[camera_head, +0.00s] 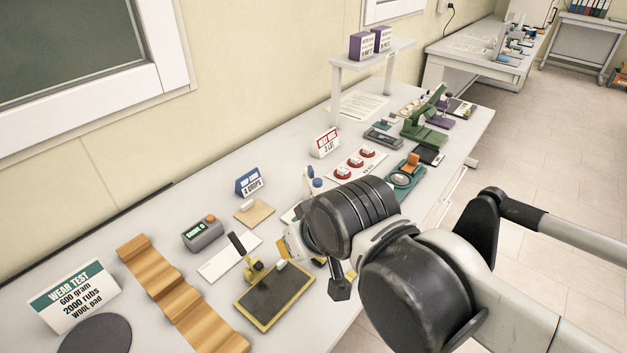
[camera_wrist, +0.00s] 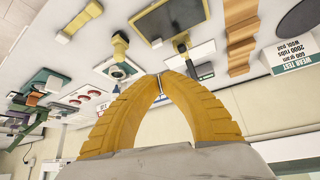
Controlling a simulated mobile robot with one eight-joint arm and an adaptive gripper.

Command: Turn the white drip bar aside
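My gripper (camera_wrist: 160,80) shows yellow ribbed fingers whose tips come together, with nothing visible held between them. In the head view my gripper (camera_head: 285,250) hangs above the table, near the yellow-rimmed dark tray, and my wrist hides much of what lies behind it. A white and blue upright piece (camera_head: 313,182) stands just behind my wrist, its lower part covered. I cannot tell for certain which white part is the drip bar.
The yellow-rimmed tray (camera_head: 275,299) and a yellow stand with a black handle (camera_head: 246,262) are close by. A 4 DROPS sign (camera_head: 249,182), a grey timer box (camera_head: 202,233) and a wavy wooden strip (camera_head: 175,290) lie left. Red-ringed discs (camera_head: 355,162) stand behind.

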